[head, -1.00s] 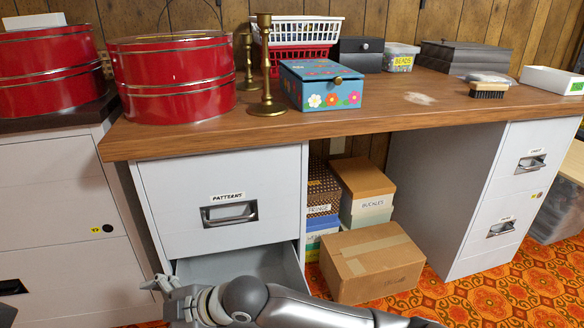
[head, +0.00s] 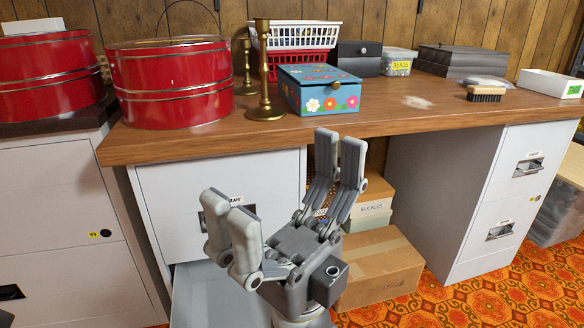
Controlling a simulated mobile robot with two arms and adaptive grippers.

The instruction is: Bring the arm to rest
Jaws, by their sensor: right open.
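My right gripper (head: 281,188) stands upright in the middle foreground, its fingers spread wide and pointing up, with nothing between them. Below that drawer, a lower drawer (head: 200,300) is pulled open, partly hidden by my gripper. My left gripper does not show.
A blue flowered box (head: 320,90), brass candlesticks (head: 264,75) and a red tin (head: 172,85) stand on the desk. Cardboard boxes (head: 378,265) fill part of the knee space. Patterned carpet (head: 480,295) lies clear at the right.

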